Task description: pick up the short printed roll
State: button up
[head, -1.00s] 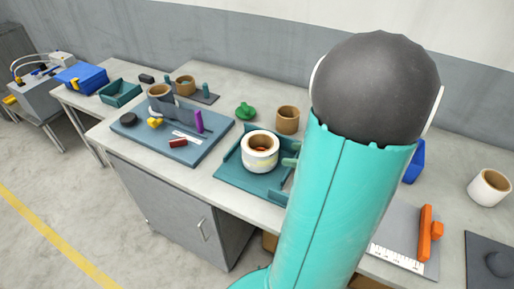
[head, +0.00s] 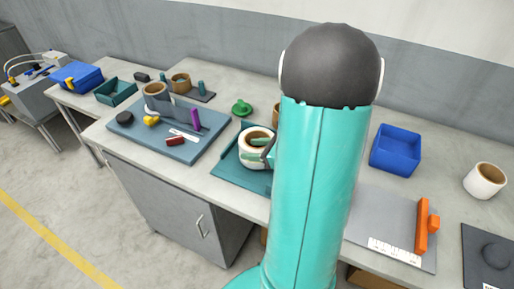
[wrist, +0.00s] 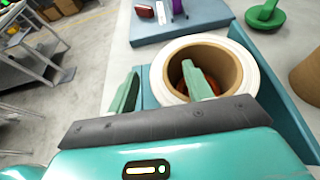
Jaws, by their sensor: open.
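A short white roll (head: 256,133) with a brown core stands on end in a teal tray (head: 230,172) on the bench. It also shows in the wrist view (wrist: 229,68), with something reddish down inside its core. My gripper (head: 254,149) is open at the roll. In the wrist view my gripper (wrist: 160,70) has its left finger outside the roll's left wall and its right finger over the core opening. I cannot tell how deep the right finger reaches. Any print on the roll is hard to make out, and my arm hides its right side.
A blue mat (head: 190,150) with a purple piece and small tools lies left of the tray. A green object (head: 242,107) stands behind. A blue bin (head: 396,148), another white roll (head: 486,179) and an orange tool (head: 422,225) are at the right.

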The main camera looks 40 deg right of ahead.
grip_shut()
jog(key=shift+d+r, duration=0.1)
dwell(0.3)
